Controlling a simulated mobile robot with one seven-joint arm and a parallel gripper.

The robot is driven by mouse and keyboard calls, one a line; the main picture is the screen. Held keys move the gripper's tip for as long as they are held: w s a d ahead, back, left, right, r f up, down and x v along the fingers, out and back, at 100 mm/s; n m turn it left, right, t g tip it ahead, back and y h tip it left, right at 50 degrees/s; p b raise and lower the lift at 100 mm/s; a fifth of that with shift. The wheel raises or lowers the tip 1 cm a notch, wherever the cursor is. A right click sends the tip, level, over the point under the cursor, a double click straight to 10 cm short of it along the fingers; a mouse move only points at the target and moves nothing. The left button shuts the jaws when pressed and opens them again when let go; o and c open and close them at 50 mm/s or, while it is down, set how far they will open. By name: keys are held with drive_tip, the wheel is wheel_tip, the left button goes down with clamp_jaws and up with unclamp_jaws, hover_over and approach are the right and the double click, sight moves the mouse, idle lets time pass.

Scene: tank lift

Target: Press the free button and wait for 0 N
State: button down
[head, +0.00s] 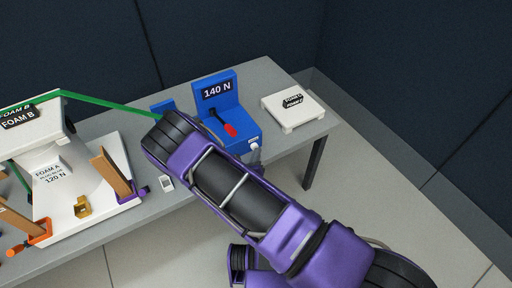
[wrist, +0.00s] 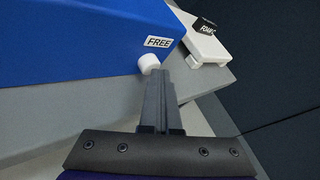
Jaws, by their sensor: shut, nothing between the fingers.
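The blue tension unit (head: 234,118) stands on the grey table and its display (head: 217,90) reads 140 N. It has a lever with a red grip (head: 230,130). The white free button (wrist: 149,62) sticks out of the blue box (wrist: 80,45) below the FREE label (wrist: 158,42). In the head view the button (head: 254,146) shows at the front right of the unit, beside my arm. My gripper (wrist: 155,76) is shut and empty, with its tips right at the button. I cannot tell whether they touch it.
A white foam block (head: 293,107) lies on the table right of the unit. At left stands a white rig (head: 88,218) with foam pads, wooden boards and a green strap (head: 110,103) running towards the blue unit. Floor is clear at right.

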drive_tip(key=shift+s+d+f, duration=0.1)
drive_tip(key=shift+d, duration=0.05)
drive_tip(key=s+d+p, duration=0.2)
drive_tip(key=s+d, duration=0.1)
drive_tip(key=s, duration=0.2)
drive_tip(key=shift+d, duration=0.25)
idle(0.6)
